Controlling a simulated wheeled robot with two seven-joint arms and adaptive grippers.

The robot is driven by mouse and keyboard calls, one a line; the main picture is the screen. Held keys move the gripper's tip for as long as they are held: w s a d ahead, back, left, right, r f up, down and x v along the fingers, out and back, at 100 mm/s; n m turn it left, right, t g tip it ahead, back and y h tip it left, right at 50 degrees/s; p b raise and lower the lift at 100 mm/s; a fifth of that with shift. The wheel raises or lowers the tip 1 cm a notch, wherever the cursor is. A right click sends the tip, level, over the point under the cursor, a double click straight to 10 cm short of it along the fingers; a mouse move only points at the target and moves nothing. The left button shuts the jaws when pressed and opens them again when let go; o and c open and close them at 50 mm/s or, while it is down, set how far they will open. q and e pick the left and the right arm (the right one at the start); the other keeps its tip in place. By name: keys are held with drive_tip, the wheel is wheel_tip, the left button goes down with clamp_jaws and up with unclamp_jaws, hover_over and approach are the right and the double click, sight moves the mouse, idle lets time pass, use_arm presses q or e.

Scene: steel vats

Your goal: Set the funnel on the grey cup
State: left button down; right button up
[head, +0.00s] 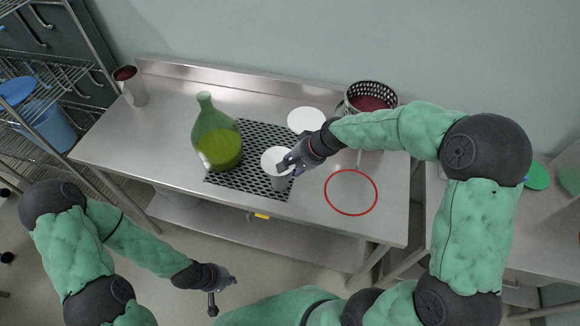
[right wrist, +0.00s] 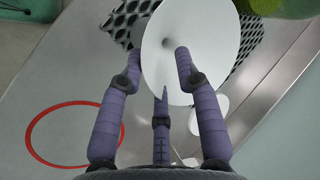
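The white funnel (head: 273,158), wide mouth up, is over the perforated black mat, at the fingertips of my right gripper (head: 290,163). In the right wrist view, the funnel (right wrist: 205,30) fills the upper middle, and the fingers (right wrist: 160,70) overlap its near rim. I cannot tell whether they press on it. A grey body, apparently the grey cup (head: 281,183), shows right below the funnel. Whether the funnel rests on it is unclear. My left gripper (head: 222,290) is empty in front of the table, its fingers spread.
A green bottle (head: 215,140) stands left on the mat (head: 247,183). A white disc (head: 306,120) lies behind the funnel. A dark basket (head: 370,97) stands at the back right, a grey container (head: 131,88) at the back left. A red ring (head: 351,213) marks bare table at right.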

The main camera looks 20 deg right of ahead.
drive_tip(key=v, duration=1.1)
drive_tip(key=shift+s, duration=0.15)
drive_tip(key=shift+d+r, duration=0.1)
